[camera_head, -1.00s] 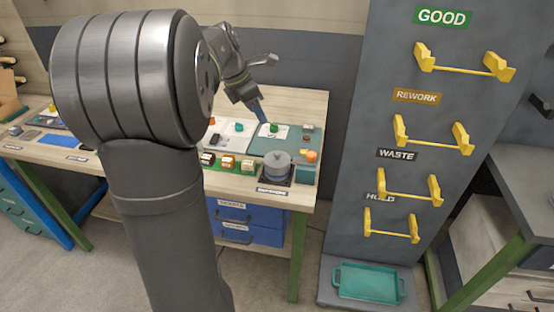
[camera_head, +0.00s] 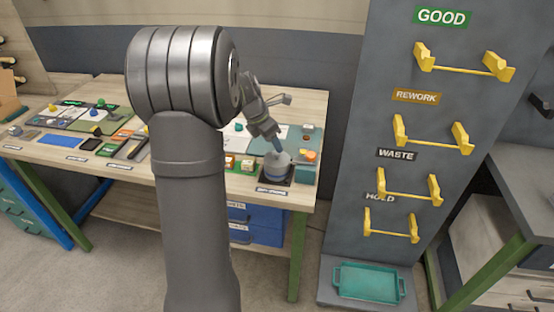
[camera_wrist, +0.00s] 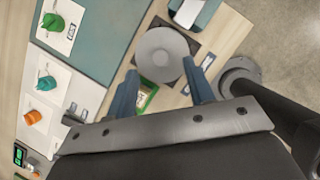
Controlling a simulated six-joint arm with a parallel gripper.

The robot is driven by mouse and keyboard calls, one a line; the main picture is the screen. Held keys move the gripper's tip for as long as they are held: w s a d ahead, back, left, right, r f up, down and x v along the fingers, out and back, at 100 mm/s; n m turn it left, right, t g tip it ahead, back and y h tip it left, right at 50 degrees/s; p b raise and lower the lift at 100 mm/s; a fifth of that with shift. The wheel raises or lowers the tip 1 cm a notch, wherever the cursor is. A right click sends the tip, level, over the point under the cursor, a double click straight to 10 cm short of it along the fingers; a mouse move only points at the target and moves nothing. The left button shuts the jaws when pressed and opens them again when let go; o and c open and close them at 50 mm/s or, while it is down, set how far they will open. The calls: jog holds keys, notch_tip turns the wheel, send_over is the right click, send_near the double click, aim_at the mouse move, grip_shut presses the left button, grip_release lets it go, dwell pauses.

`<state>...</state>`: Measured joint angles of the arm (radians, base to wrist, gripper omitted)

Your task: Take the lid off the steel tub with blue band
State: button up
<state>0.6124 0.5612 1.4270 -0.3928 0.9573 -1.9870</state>
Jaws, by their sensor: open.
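The steel tub with blue band (camera_head: 275,171) stands near the front right of the workbench, on a dark square pad. Its round grey lid (camera_wrist: 162,52) is on top and shows from above in the wrist view. My gripper (camera_head: 278,149) is just above the tub in the head view and hides part of the lid. In the wrist view my gripper (camera_wrist: 168,80) is open, with its two blue fingers apart and pointing toward the lid. Nothing is between the fingers. I cannot tell whether the fingertips touch the lid.
A teal box (camera_head: 306,174) stands right of the tub. A teal mat (camera_wrist: 98,38) and white sheets with green and orange pieces lie behind. A tall grey rack with yellow holders (camera_head: 432,135) stands to the right.

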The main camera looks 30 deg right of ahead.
aim_at(276, 153)
jog(key=x, duration=0.5)
jog(key=shift+a+f, duration=0.1)
jog(key=shift+a, duration=0.1)
grip_shut()
